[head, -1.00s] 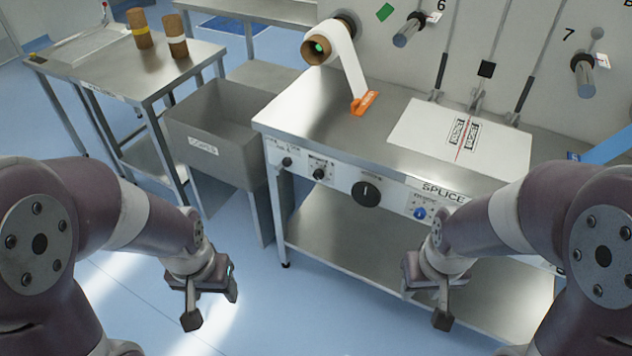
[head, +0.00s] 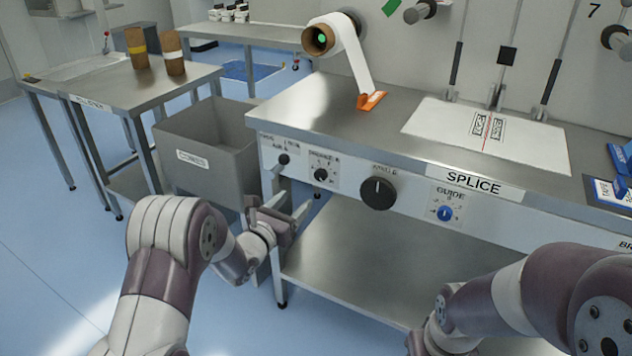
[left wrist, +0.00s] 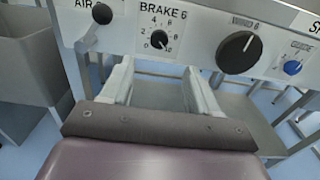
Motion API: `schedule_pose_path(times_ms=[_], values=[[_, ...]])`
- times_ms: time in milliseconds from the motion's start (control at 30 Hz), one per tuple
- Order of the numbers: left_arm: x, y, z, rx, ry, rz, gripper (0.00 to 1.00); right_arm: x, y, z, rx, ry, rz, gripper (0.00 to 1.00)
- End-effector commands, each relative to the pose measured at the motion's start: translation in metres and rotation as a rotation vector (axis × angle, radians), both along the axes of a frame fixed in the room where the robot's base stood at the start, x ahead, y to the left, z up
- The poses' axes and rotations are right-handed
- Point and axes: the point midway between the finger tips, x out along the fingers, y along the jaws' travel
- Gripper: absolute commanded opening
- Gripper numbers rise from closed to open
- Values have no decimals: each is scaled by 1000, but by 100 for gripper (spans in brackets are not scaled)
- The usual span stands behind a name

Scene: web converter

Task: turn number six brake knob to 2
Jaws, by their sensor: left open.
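The brake 6 knob (head: 321,175) is a small black round knob on the white front panel of the splice table. In the left wrist view the brake 6 knob (left wrist: 159,40) sits under the "BRAKE 6" label, inside a printed number scale. I cannot tell surely which number its mark points to. My left gripper (head: 290,203) is open and empty, below and left of the knob, apart from it. In the left wrist view its two fingers (left wrist: 158,70) point toward the panel just under the knob. My right gripper is mostly cut off at the bottom edge.
A black air knob (left wrist: 102,13) is left of the brake knob, a larger black knob (head: 378,193) right of it, then a blue guide knob (head: 444,213). A grey bin (head: 180,170) stands left of the table. Open floor lies in front.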

Motion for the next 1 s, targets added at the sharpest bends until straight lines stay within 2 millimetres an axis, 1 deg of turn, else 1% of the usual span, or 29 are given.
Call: schedule_pose_path(times_ms=[67, 300, 433, 600, 867, 900, 967, 1000], values=[[12, -7, -1, 0, -1, 0, 60, 0, 0, -2, 0, 0, 0, 43], [68, -37, -3, -1, 2, 0, 60, 0, 0, -7, 0, 1, 0, 43], [89, -48, -2, -3, 3, 2, 60, 0, 0, -9, 0, 1, 0, 43], [102, -55, -1, -3, 5, 2, 60, 0, 0, -10, 0, 1, 0, 43], [104, -56, -1, -3, 6, 3, 60, 0, 0, -10, 0, 0, 0, 43], [104, -56, -1, -3, 6, 3, 54, 0, 0, -10, 0, 0, 0, 43], [104, -56, -1, -3, 6, 3, 34, 0, 0, -10, 0, 0, 0, 43], [104, -56, -1, -3, 6, 3, 21, 0, 0, -10, 0, 0, 0, 43]])
